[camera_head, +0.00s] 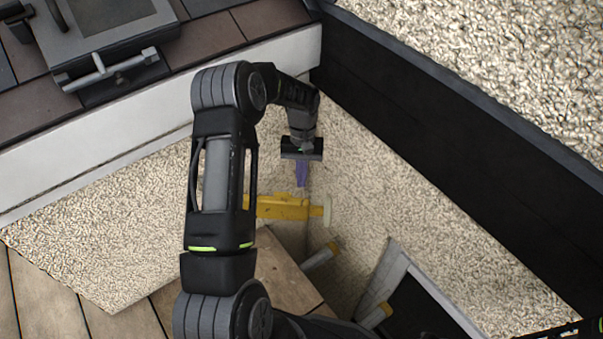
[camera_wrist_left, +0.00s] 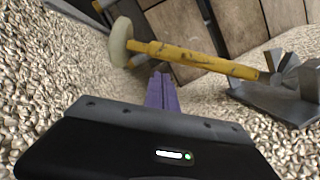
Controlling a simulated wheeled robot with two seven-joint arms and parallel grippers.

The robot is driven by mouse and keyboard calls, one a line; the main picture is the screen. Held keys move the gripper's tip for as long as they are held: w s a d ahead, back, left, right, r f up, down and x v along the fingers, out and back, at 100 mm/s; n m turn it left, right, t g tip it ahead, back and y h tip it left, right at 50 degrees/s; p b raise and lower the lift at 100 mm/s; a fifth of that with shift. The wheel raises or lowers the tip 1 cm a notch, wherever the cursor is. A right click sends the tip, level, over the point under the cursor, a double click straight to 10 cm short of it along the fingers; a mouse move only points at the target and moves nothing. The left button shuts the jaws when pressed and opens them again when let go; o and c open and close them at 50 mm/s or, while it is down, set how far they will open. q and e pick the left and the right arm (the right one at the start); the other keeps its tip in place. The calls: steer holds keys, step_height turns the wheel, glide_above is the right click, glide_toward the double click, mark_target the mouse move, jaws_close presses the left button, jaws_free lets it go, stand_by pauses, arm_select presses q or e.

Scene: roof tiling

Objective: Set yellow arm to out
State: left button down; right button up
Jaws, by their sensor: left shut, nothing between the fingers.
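The yellow arm (camera_head: 282,207) is a worn yellow bar with a round cream pad (camera_head: 327,211) at its right end, in front of the pebbled wall. My own left arm hides its left end in the head view. In the left wrist view the yellow arm (camera_wrist_left: 195,57) crosses the upper middle, its cream pad (camera_wrist_left: 121,42) at the left. My left gripper (camera_head: 302,180) has purple fingers, shut and empty, just above the bar in the head view. In the left wrist view the fingers (camera_wrist_left: 161,90) point toward the bar; I cannot tell whether they touch it. My right gripper is not in view.
A grey metal bracket (camera_wrist_left: 285,92) stands near the bar's right end in the left wrist view. Wooden planks (camera_head: 280,275) lie below. A grey-framed dark opening (camera_head: 410,300) is at lower right. Pebbled walls (camera_head: 370,190) and a dark ledge (camera_head: 450,130) border the space.

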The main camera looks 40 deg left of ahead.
arm_select(q)
steer(key=b+x, duration=0.1)
steer(key=x, duration=0.5)
steer(key=shift+d+r, duration=0.1)
steer(key=s+d+m+y+p, duration=0.1)
steer(key=s+d+m+p, duration=0.1)
steer(key=s+m, duration=0.3)
steer(key=s+d+m+y+p, duration=0.1)
steer(key=s+d+m+p, duration=0.2)
steer(key=s, duration=0.8)
steer(key=shift+m, duration=1.2)
steer(key=shift+s+a, duration=0.1)
steer(key=shift+s, duration=0.1)
